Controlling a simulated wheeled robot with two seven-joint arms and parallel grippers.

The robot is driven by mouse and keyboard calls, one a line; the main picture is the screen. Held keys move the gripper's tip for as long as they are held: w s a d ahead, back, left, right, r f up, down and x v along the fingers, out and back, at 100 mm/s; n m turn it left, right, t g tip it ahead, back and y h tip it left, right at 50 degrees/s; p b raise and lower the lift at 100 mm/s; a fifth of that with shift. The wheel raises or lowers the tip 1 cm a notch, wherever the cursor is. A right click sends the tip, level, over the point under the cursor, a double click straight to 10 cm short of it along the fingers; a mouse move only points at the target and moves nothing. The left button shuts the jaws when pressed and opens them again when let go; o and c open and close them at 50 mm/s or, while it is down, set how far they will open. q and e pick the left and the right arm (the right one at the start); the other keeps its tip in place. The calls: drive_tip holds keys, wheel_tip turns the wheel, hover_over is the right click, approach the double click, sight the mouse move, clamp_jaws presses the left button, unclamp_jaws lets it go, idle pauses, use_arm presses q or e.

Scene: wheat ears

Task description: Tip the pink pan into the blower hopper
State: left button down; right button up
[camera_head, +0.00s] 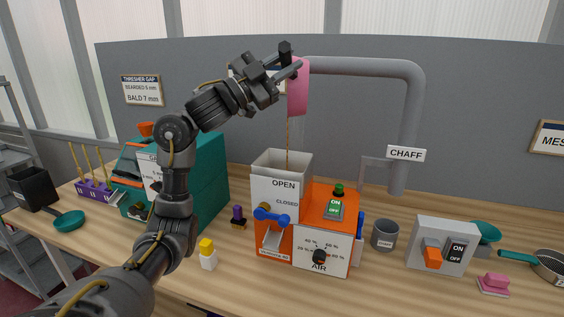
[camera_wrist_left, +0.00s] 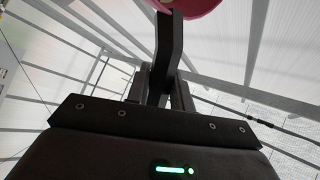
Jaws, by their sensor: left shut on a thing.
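The pink pan (camera_head: 299,92) is held high above the orange blower, tilted steeply on its side. My left gripper (camera_head: 288,66) is shut on the pan, near its upper end. A thin brownish stream (camera_head: 288,135) falls from the pan's lower edge into the open top of the white blower hopper (camera_head: 267,188). In the left wrist view, a part of the pink pan (camera_wrist_left: 186,8) shows at the top, beyond the gripper fingers (camera_wrist_left: 165,60). The inside of the pan is hidden. My right gripper is not in view.
The orange blower (camera_head: 315,222) has a green switch on top and an air knob. A grey chaff pipe (camera_head: 412,120) rises behind it. A teal thresher (camera_head: 205,175) stands left, a grey switch box (camera_head: 452,232) and a cup (camera_head: 385,235) right.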

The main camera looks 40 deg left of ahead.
use_arm(q)
wheel_tip(320, 180, down, 2)
drive_tip(key=shift+f+b, duration=0.1)
drive_tip(key=shift+b, duration=1)
wheel_tip(320, 180, down, 9)
drive_tip(key=s+a+n+t+b, duration=0.1)
drive_tip(key=a+t+b, duration=0.1)
drive_tip(key=b, duration=0.6)
drive_tip(key=shift+s+r+n+b, duration=0.15)
drive_tip(key=shift+r+n+b, duration=0.05)
drive_tip(key=shift+n+b, duration=0.2)
drive_tip(key=shift+a, duration=0.15)
drive_tip(key=shift+s+a+t, duration=0.1)
drive_tip(key=shift+a+t, duration=0.05)
drive_tip(key=shift+t, duration=0.15)
drive_tip(key=shift+s+a+f+n+b, duration=0.1)
drive_tip(key=shift+a+n+b, duration=0.15)
drive_tip(key=shift+b, duration=0.2)
